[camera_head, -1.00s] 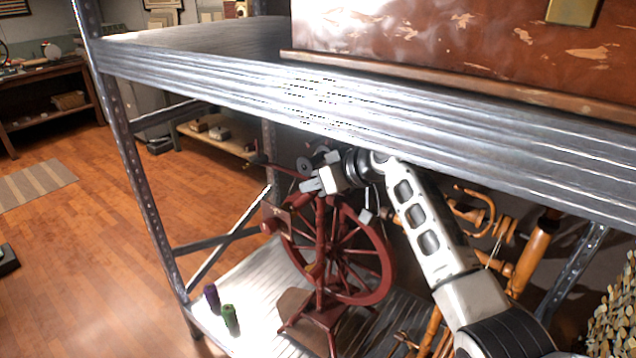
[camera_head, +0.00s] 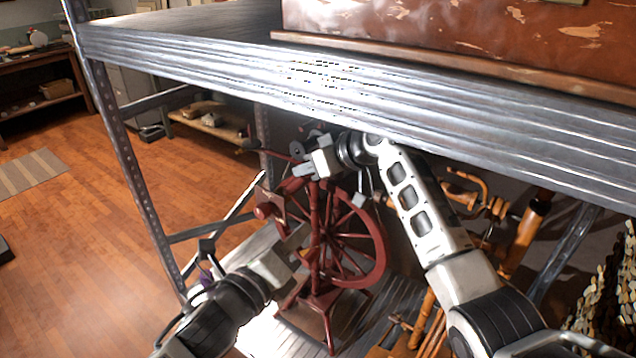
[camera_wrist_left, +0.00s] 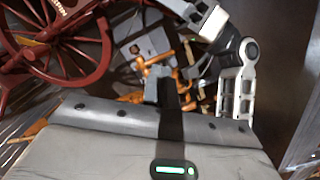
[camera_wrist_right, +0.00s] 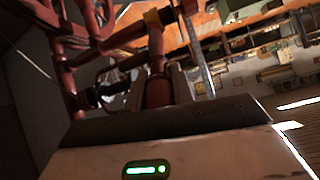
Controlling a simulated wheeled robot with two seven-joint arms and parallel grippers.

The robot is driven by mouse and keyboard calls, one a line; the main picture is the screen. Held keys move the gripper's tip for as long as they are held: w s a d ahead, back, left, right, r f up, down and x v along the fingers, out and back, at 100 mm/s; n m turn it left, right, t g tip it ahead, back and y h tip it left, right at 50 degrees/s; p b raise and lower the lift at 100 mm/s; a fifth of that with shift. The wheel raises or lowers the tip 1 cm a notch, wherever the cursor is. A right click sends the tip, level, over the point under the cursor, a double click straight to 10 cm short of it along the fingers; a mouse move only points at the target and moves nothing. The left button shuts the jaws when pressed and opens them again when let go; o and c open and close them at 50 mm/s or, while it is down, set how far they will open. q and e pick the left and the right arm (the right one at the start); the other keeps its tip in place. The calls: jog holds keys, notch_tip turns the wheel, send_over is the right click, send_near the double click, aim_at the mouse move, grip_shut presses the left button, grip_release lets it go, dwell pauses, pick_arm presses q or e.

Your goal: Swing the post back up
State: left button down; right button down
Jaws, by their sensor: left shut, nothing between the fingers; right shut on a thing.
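A dark red spinning wheel (camera_head: 378,262) stands on the lower metal shelf, with its spoked wheel upright. My right gripper (camera_head: 306,172) reaches in under the upper shelf to the top of the spinning wheel. In the right wrist view it is shut on a red turned post (camera_wrist_right: 158,90), which lies between its fingers. My left gripper (camera_head: 300,238) is shut and empty, in front of the wheel's lower left side. In the left wrist view the spoked wheel (camera_wrist_left: 58,45) is at the upper left, beside the closed fingers (camera_wrist_left: 160,92). I cannot tell whether the left fingertips touch the frame.
The thick upper shelf edge (camera_head: 330,85) hangs close above my right arm. A perforated shelf upright (camera_head: 128,170) stands at the left. Orange-brown wooden parts (camera_head: 525,240) stand to the right. Open floor lies left.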

pick_arm(q)
jog(key=w+d+r, duration=0.3)
jog(key=w, duration=0.7)
jog(key=shift+w+d, duration=0.3)
jog(key=shift+w, duration=0.05)
